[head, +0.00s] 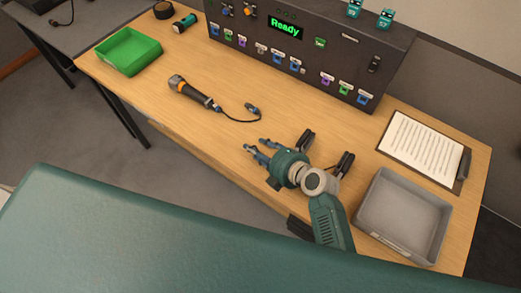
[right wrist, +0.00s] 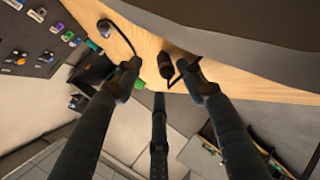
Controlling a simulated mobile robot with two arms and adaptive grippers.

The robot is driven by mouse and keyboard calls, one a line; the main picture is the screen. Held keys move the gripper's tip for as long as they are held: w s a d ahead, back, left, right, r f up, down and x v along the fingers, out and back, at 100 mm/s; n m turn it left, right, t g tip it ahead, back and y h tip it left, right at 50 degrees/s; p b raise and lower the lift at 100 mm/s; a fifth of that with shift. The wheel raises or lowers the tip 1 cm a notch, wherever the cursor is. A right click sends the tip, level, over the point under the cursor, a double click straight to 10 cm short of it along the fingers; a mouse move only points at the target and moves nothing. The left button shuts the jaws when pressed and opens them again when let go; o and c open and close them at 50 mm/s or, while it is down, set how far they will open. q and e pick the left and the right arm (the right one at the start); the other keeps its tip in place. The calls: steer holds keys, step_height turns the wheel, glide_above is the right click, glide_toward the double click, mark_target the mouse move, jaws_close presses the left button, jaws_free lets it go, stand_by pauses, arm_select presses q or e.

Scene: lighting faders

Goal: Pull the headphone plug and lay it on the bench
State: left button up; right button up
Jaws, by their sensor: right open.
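A dark handle-shaped thing with an orange band (head: 190,92) lies on the bench (head: 160,75). A thin black cable runs from it to a small dark connector (head: 252,108) lying on the wood. The connector also shows in the right wrist view (right wrist: 104,28). I cannot tell whether this is the headphone plug, and I make out no plug in the console (head: 300,55). My right gripper (head: 257,147) is open and empty, pointing left above the bench, apart from the connector. Two dark pieces beside my wrist are unclear. My left gripper is not in view.
The console stands along the back with coloured faders and a "Ready" display (head: 285,27). A green tray (head: 128,52) is at the left. A grey bin (head: 370,215) and a clipboard (head: 424,147) are at the right. Bare wood lies between the console and my right gripper.

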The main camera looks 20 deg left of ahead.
steer(key=v, duration=1.2)
steer(key=shift+f, duration=0.1)
